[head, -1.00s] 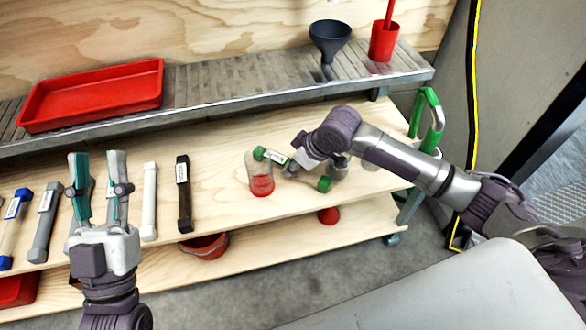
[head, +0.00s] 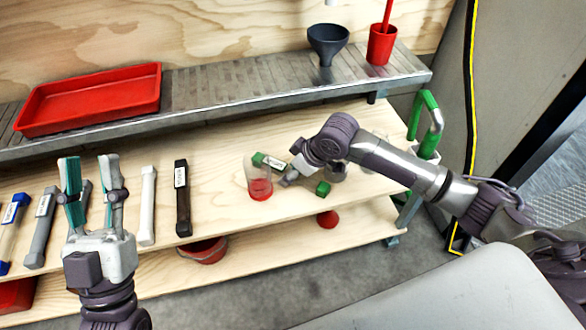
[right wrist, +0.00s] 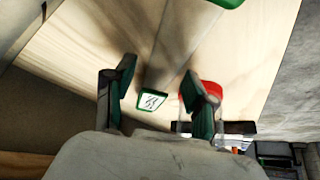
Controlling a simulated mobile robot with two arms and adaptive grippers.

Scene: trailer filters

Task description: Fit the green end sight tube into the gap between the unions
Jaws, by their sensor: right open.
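The green end sight tube lies on the wooden shelf. In the head view its labelled green end (head: 259,160) and its other green end (head: 322,188) show, with the middle behind my right gripper (head: 288,179). In the right wrist view the clear tube (right wrist: 185,45) runs up and right from its labelled green end (right wrist: 152,100). That end shows between the two open fingers of my right gripper (right wrist: 160,92); I see no clear contact. My left gripper (head: 90,160) is open and empty over the shelf at left. I cannot make out the unions.
A clear beaker with a red base (head: 260,188) stands beside the tube's labelled end. Black (head: 182,200), white (head: 148,205), grey (head: 41,228) and blue-ended (head: 12,230) tubes lie to the left. A red tray (head: 92,98) and dark funnel (head: 327,42) sit on the metal ledge.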

